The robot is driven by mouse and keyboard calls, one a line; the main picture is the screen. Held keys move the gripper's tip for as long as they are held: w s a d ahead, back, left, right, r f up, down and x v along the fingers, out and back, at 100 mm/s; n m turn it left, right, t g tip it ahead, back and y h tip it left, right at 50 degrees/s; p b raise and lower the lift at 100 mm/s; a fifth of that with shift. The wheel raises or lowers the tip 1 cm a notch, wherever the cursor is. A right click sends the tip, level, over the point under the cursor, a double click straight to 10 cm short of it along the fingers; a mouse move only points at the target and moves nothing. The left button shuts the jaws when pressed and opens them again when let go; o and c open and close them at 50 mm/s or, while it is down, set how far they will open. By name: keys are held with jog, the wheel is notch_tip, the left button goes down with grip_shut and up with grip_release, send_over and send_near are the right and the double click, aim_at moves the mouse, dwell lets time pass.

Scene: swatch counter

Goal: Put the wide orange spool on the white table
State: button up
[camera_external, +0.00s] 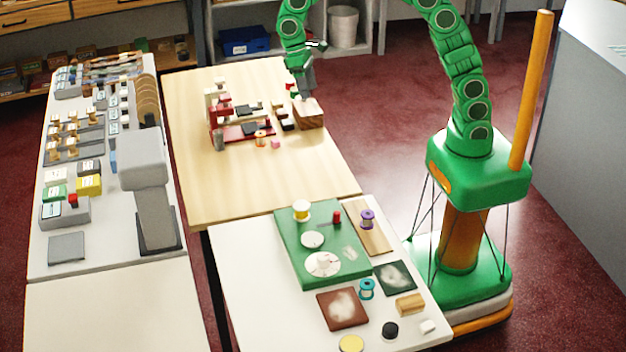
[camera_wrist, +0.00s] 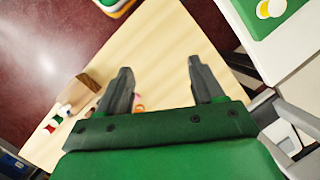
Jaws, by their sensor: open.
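The orange spool (camera_external: 260,139) is small and stands on the light wooden table in front of the red machine, beside a pink piece. In the wrist view an orange bit (camera_wrist: 139,102) shows just inside the left finger; the rest is hidden by the finger and the gripper body. My gripper (camera_external: 304,94) is above the far right part of the wooden table, near the wooden block, back and right of the spool. In the wrist view the fingers (camera_wrist: 160,66) are apart with bare tabletop between them. The white table (camera_external: 240,282) is nearer the camera.
The white table holds a green mat (camera_external: 290,246), a purple spool (camera_external: 367,219), a teal spool (camera_external: 367,289) and swatches. Its front left part is bare. A red machine (camera_external: 240,131) and wooden block (camera_external: 310,115) stand on the wooden table (camera_external: 215,195), whose front part is clear.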

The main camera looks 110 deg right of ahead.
jog(key=s+a+r+n+h, duration=0.15)
jog(key=s+a, duration=0.25)
jog(key=s, duration=0.5)
jog(key=s+a+r+n, duration=0.15)
jog(key=s+a, duration=0.35)
jog(key=s, duration=0.5)
jog(key=s+f+n, duration=0.1)
jog(key=s+f, duration=0.1)
jog(key=s, duration=0.6)
jog(key=s+a+f+n+h, duration=0.1)
jog(key=s+f+n, duration=0.1)
jog(key=s, duration=0.7)
jog(key=shift+a+f+t, duration=0.25)
jog(key=shift+f+t, duration=0.05)
jog(key=shift+f, duration=0.35)
jog(key=shift+s+f, duration=0.15)
jog(key=shift+s, duration=0.05)
jog(key=c, duration=0.3)
jog(key=shift+c, duration=0.2)
jog(key=shift+w, duration=0.1)
